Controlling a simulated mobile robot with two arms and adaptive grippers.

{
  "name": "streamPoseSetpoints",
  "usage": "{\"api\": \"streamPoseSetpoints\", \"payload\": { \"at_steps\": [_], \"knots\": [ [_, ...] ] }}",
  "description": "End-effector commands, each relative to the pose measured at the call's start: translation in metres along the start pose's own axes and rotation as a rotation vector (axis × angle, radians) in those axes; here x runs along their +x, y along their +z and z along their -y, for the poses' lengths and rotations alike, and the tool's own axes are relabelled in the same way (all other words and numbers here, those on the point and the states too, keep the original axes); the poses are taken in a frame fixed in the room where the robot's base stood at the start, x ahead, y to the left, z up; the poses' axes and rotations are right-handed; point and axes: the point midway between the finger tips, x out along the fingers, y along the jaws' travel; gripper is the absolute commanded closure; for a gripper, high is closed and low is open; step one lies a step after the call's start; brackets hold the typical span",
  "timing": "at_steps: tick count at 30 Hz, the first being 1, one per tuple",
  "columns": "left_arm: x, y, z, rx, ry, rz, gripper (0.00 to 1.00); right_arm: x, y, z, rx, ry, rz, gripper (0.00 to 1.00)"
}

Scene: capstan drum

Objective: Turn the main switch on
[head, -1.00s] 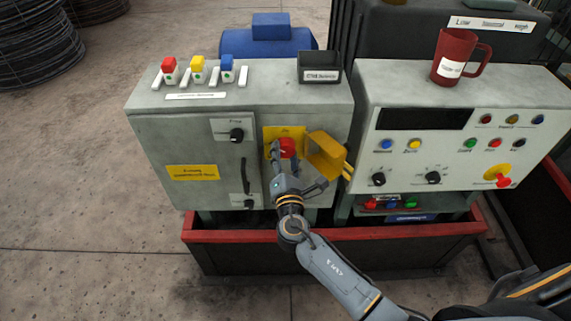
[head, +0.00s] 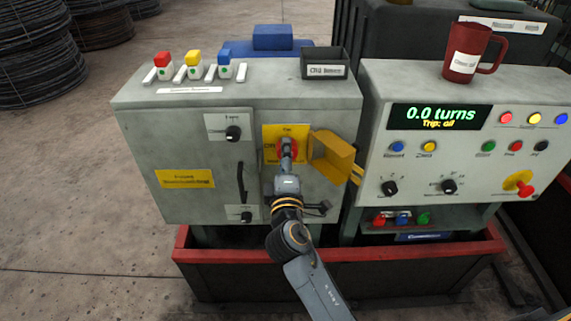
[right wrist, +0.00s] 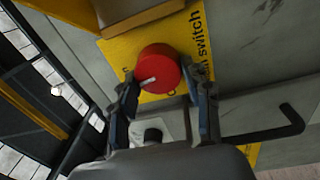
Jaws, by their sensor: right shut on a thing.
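The main switch is a red round knob (head: 294,150) on a yellow plate (head: 271,133) on the front of the grey cabinet. It also shows in the right wrist view as a red knob (right wrist: 152,72) with a white mark. My right gripper (head: 287,158) reaches up to it from below and is shut on it, one finger at each side in the right wrist view (right wrist: 160,88). The gripper hides part of the knob in the head view. A yellow cover (head: 332,157) stands swung open to its right. My left gripper is not in view.
A control panel (head: 425,172) stands to the right, its display (head: 436,117) lit with "0.0 turns". A red mug (head: 465,55) stands on top of it. A black door handle (head: 241,182) is left of my gripper. A red-rimmed tray (head: 390,253) lies below.

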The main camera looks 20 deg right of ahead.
Motion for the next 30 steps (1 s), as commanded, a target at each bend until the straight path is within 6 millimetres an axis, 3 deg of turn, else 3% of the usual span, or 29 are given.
{"api": "streamPoseSetpoints", "payload": {
  "at_steps": [9, 26, 27, 30],
  "knots": [
    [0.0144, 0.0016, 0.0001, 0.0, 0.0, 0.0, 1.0, 0.0001, 0.0004, 0.0012, 0.131, 0.0, 0.01, 0.83],
    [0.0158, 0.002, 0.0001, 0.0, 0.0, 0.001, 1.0, 0.0002, 0.0002, 0.0002, 0.16, -0.001, 0.011, 0.83],
    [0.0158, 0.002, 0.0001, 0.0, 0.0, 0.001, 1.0, 0.0002, 0.0002, 0.0002, 0.16, -0.001, 0.011, 0.47],
    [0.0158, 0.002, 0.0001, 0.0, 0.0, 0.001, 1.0, 0.0002, 0.0001, 0.0001, 0.16, -0.001, 0.011, 0.28]
  ]
}}
